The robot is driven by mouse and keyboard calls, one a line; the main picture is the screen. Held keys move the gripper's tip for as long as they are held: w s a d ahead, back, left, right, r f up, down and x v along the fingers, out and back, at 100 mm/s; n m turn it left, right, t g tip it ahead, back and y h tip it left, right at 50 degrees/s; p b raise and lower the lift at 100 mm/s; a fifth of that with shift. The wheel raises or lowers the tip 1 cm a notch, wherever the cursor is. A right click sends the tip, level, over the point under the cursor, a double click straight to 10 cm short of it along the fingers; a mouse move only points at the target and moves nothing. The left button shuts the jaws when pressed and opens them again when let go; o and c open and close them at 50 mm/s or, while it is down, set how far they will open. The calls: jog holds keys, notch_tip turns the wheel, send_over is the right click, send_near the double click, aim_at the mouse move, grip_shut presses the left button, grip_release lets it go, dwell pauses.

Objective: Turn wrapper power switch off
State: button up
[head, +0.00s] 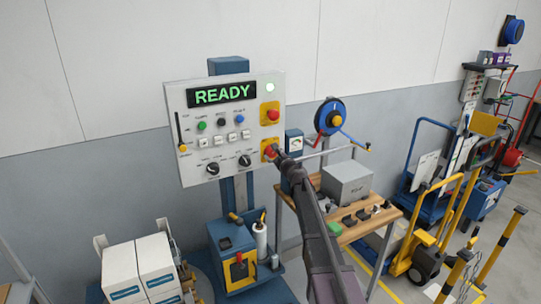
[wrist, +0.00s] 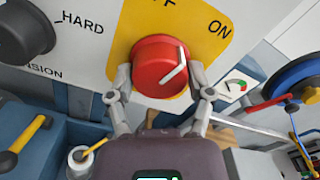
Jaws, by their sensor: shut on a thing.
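The wrapper power switch is a red rotary knob (wrist: 150,62) on a yellow plate, with "ON" printed at upper right and a partly cut-off label above. Its white mark is on the knob's right side, towards ON. In the head view the knob (head: 268,153) sits at the lower right of the white control panel (head: 186,98). The panel's display (head: 222,94) reads READY and its lamp (head: 269,87) glows pale green. My gripper (wrist: 160,82) is shut on the knob, one finger on each side; it also shows in the head view (head: 276,153).
Black dials (head: 212,169) are left of the switch. A blue reel (head: 330,116) and a bench with a grey box (head: 346,184) stand to the right. White boxes (head: 155,260) are at lower left.

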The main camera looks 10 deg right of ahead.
jog(key=n, duration=0.6)
jog(key=shift+n, duration=0.3)
jog(key=n, duration=0.5)
jog(key=shift+w+r+n, duration=0.1)
jog(key=shift+n, duration=0.2)
jog(key=o, duration=1.1)
jog(key=shift+o, duration=0.2)
